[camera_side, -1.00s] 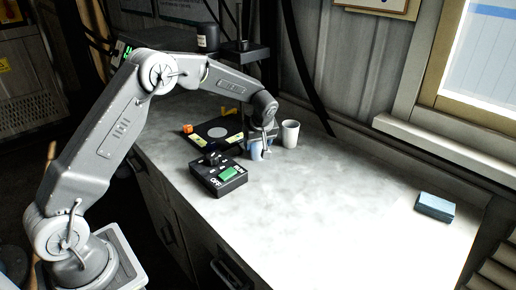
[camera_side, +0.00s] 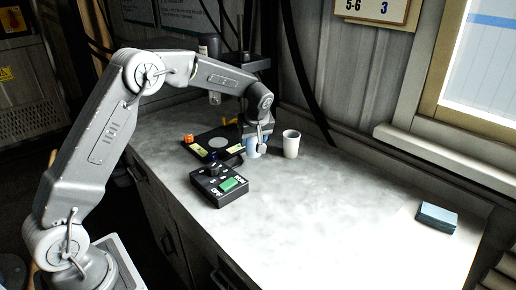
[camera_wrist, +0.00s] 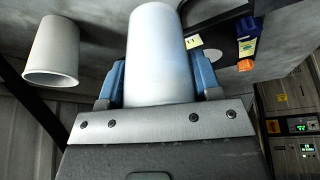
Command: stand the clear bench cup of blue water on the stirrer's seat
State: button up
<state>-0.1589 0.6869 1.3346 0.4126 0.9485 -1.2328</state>
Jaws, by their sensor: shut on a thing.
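My gripper (camera_side: 254,148) is shut on a pale bluish cup (camera_wrist: 157,55), seen in the wrist view between the blue finger pads. In the side view the cup (camera_side: 251,147) is small and partly hidden by the gripper. Its water cannot be made out. The gripper holds it a little above the bench, just right of the stirrer. The stirrer is a black plate (camera_side: 201,145) with a round grey seat (camera_side: 218,143), which is bare. Part of the seat also shows in the wrist view (camera_wrist: 212,56).
A second, white cup (camera_side: 290,144) stands close to the right of my gripper. A black control box (camera_side: 212,190) with a green screen lies in front of the plate. An orange piece (camera_side: 188,138) sits at the plate's left corner. A blue block (camera_side: 437,218) lies far right; the bench between is clear.

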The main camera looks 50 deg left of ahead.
jog(key=s+a+r, duration=0.6)
jog(key=a, duration=0.1)
jog(key=s+d+f+m+t+h, duration=0.1)
jog(key=s+d+m, duration=0.1)
jog(key=d+m, duration=0.5)
jog(key=s+d+f+m+t+h, duration=0.15)
jog(key=d+m, duration=0.25)
jog(key=d, duration=0.6)
jog(key=w+a+r+m+h, duration=0.2)
jog(key=w+a+m+h, duration=0.1)
jog(key=a+m, duration=0.55)
jog(key=shift+n, duration=0.65)
jog(key=shift+w+d+f, duration=1)
jog(key=shift+d+f, duration=0.35)
jog(key=shift+f, duration=0.35)
jog(key=shift+w+d+f, duration=0.95)
jog(key=shift+d+f, duration=0.45)
jog(key=shift+f, duration=0.35)
jog(key=shift+w+d+f, duration=1)
jog(key=shift+d+f, duration=0.35)
jog(key=shift+f, duration=0.35)
